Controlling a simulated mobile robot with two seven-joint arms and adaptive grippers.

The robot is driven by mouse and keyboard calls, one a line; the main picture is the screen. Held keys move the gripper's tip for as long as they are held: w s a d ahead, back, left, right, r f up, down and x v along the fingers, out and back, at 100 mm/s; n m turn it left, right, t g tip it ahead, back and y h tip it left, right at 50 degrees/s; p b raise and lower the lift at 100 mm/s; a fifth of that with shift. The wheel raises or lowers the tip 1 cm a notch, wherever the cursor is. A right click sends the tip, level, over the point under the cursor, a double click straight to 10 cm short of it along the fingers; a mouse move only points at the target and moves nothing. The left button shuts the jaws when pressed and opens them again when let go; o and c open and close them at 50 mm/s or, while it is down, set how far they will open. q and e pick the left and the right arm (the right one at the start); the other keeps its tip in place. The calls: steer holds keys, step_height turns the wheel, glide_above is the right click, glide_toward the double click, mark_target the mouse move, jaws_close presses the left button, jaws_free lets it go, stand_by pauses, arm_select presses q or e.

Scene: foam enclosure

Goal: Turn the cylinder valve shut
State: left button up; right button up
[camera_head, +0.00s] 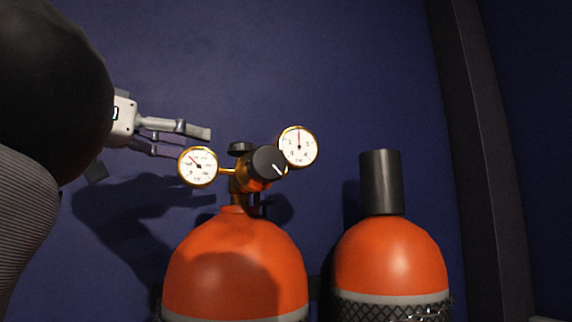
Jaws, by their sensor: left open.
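An orange cylinder (235,262) stands in the lower middle of the head view, with a brass valve and regulator on top. A dark knob with a white mark (268,162) faces me between two round brass-rimmed gauges, the left gauge (198,167) and the right gauge (299,147). A smaller dark handwheel (240,149) sits behind the knob, to its left. My left gripper (196,143) is open and empty, up and left of the valve, its fingers pointing right toward the handwheel. I see no contact between them. My right gripper is not in view.
A second orange cylinder (390,262) with a dark cap (381,182) stands to the right. A dark blue wall (340,60) is behind, with a dark upright post (480,130) at the right. The space above the valve is clear.

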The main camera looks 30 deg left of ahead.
mark_target(230, 148)
arm_select(q)
steer(key=x, duration=0.7)
steer(key=d+x, duration=0.1)
steer(key=x, duration=0.3)
steer(key=shift+r, duration=0.1)
steer(key=c, duration=1.2)
